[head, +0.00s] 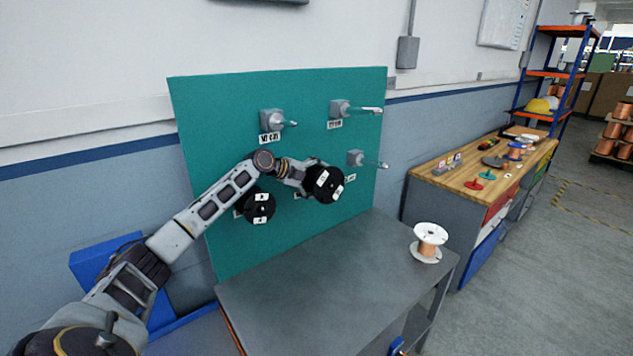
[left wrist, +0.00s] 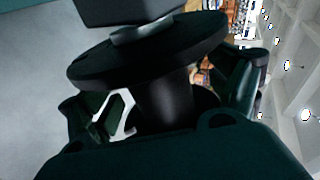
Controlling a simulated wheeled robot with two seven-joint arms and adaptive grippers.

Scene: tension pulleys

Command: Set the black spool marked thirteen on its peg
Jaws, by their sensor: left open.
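A black spool (head: 323,184) with white labels on its face is in front of the green pegboard (head: 225,110), low and right of its middle. I cannot read its number. My left gripper (head: 309,177) is at this spool from behind and left. In the left wrist view the spool's dark core (left wrist: 165,95) lies between the open fingers (left wrist: 168,90), and its wide flange is beyond them. A dark block and grey collar (left wrist: 145,30) adjoin the flange; whether the spool sits on a peg is unclear. My right gripper is out of view.
Another black spool (head: 260,207) is on the board at lower left. Three bare pegs show: upper left (head: 275,122), upper right (head: 347,109) and right (head: 362,159). A copper-wound spool (head: 430,240) stands on the grey table (head: 325,290), otherwise mostly clear. A wooden bench (head: 450,180) stands right.

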